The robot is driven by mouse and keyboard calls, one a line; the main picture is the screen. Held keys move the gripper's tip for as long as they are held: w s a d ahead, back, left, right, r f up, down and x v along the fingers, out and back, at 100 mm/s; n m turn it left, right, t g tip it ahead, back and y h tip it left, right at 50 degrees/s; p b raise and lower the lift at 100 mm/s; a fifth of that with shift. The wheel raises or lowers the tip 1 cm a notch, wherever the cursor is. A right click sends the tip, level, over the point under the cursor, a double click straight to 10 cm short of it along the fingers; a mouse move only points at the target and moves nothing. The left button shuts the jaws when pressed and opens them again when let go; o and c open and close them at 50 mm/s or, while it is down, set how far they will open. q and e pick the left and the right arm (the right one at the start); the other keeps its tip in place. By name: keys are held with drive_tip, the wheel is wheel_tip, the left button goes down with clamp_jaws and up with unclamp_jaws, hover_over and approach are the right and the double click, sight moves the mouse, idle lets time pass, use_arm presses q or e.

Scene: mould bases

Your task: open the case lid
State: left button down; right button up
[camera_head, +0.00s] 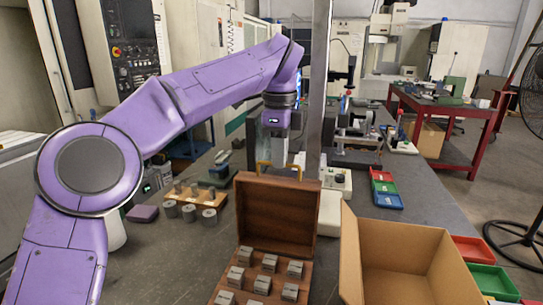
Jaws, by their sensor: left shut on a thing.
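The wooden case (244,293) stands at the front of the grey bench. It holds several grey metal blocks in its base. Its lid (280,217) stands raised, close to upright, at the back of the base, with its brown inner side facing me. My left gripper (279,164) points down at the lid's top edge, where yellow-orange parts show. It is shut on the lid; the exact contact is small and partly hidden. My right gripper is not in view.
An open cardboard box (405,240) stands close to the right of the case. A wooden holder with metal cylinders (189,213) sits to the left. Red, green and blue trays (385,190) lie behind the box. A grey post (318,90) rises behind the lid.

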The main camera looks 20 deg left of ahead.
use_arm(q)
drive_tip(key=shift+s, duration=0.2)
drive_tip(key=c, duration=1.2)
unclamp_jaws()
drive_tip(key=shift+w, duration=0.1)
drive_tip(key=r+p, duration=0.1)
drive_tip(key=r, duration=0.2)
drive_tip(key=r+p, duration=0.2)
drive_tip(key=r, duration=0.2)
drive_tip(key=r+p, duration=0.2)
drive_tip(key=r, duration=0.1)
drive_tip(key=shift+s+r, duration=0.3)
drive_tip(key=shift+a+f, duration=0.1)
